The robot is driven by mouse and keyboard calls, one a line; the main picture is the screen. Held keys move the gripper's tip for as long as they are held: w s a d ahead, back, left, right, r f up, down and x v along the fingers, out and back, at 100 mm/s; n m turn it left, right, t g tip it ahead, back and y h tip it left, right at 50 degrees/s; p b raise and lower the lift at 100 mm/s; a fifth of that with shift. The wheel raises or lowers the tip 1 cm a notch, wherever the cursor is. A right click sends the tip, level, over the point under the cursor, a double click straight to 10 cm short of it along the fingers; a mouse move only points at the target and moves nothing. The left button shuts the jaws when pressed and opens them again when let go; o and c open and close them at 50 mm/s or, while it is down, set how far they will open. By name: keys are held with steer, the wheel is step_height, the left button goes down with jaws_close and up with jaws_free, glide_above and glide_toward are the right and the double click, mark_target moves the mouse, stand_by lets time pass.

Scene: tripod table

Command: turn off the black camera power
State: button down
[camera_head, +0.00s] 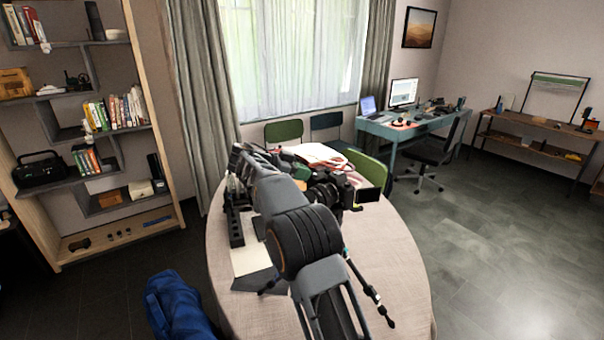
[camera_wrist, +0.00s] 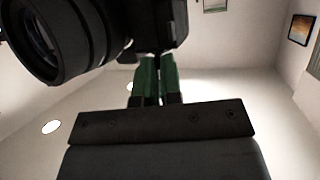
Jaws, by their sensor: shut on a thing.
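The black camera (camera_head: 325,188) stands on the round table (camera_head: 395,250), beyond my arm, with its small flip-out screen (camera_head: 368,195) out to the right. In the wrist view the black camera (camera_wrist: 115,30) fills the top, its big lens at the left. My gripper (camera_wrist: 156,62) has green fingers drawn close together, with their tips at the edge of the camera body. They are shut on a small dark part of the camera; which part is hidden.
Green chairs (camera_head: 284,131) stand behind the table. Open floor (camera_head: 500,240) lies to the right; a blue bag (camera_head: 175,305) is at left.

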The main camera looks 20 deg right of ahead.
steer(key=n+t+b, duration=0.1)
steer(key=b, duration=0.3)
steer(key=s+f+n+t+b, duration=0.1)
steer(key=b, duration=0.2)
steer(key=shift+t+b, duration=0.4)
steer(key=shift+s+r+n+t+b, duration=0.1)
steer(key=shift+r+n+t+b, duration=0.25)
steer(key=shift+n+t+b, duration=0.6)
steer(key=shift+r+g, duration=0.1)
steer(key=shift+g, duration=0.15)
steer(key=c, duration=1.3)
jaws_free()
steer(key=shift+r, duration=0.1)
